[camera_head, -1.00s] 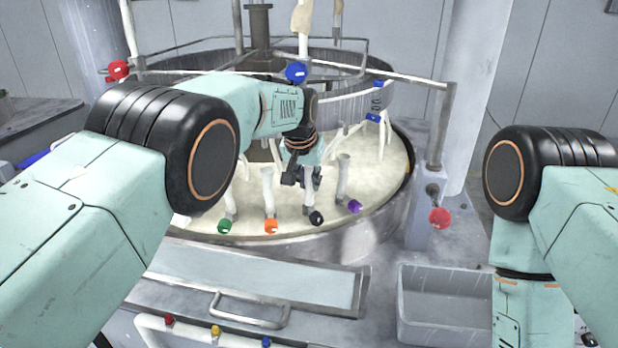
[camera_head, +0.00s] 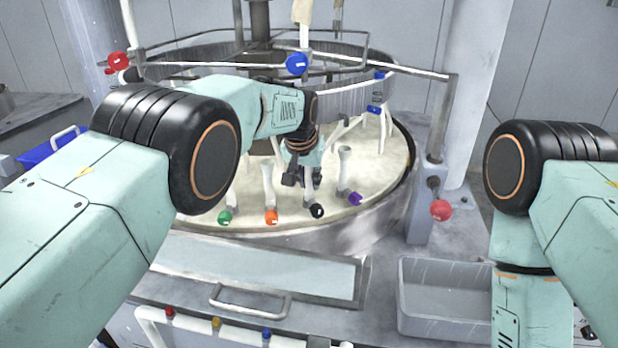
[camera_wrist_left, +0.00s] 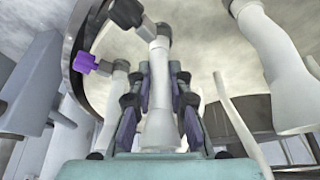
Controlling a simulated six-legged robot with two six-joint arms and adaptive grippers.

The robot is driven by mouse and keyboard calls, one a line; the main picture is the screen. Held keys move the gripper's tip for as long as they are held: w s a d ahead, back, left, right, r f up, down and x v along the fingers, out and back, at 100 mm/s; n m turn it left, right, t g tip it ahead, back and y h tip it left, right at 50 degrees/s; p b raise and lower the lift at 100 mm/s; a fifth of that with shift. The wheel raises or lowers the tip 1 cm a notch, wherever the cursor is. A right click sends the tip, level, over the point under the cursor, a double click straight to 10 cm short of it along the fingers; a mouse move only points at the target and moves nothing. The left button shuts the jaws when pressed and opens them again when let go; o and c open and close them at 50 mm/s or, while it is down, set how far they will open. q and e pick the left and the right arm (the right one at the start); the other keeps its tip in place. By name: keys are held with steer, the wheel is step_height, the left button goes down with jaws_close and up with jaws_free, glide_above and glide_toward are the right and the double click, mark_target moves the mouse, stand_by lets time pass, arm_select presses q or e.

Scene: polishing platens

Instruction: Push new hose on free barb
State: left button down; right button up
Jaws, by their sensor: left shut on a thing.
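My left gripper (camera_head: 303,182) is over the front of the cream round platen (camera_head: 385,185). It is shut on a white hose (camera_wrist_left: 160,105), which stands between its fingers in the left wrist view. A dark elbow fitting (camera_wrist_left: 140,18) shows at the hose's far end there; whether the two are fully joined I cannot tell. In the head view a black-tipped fitting (camera_head: 317,211) is just below the gripper. Green (camera_head: 225,217), orange (camera_head: 271,217) and purple (camera_head: 354,198) fittings stand along the same rim, with white hoses. My right gripper is out of view.
Metal pipes with a blue knob (camera_head: 296,63) and red knobs (camera_head: 441,210) frame the platen. A grey bin (camera_head: 445,325) stands at front right. A handled panel (camera_head: 250,300) and a white rail with coloured knobs lie in front. More white hoses hang at the right rear.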

mark_target(308, 175)
arm_select(q)
steer(key=shift+f, duration=0.15)
steer(key=c, duration=1.2)
jaws_free()
steer(key=v, duration=0.7)
steer(key=shift+s+r, duration=0.15)
steer(key=shift+r, duration=0.15)
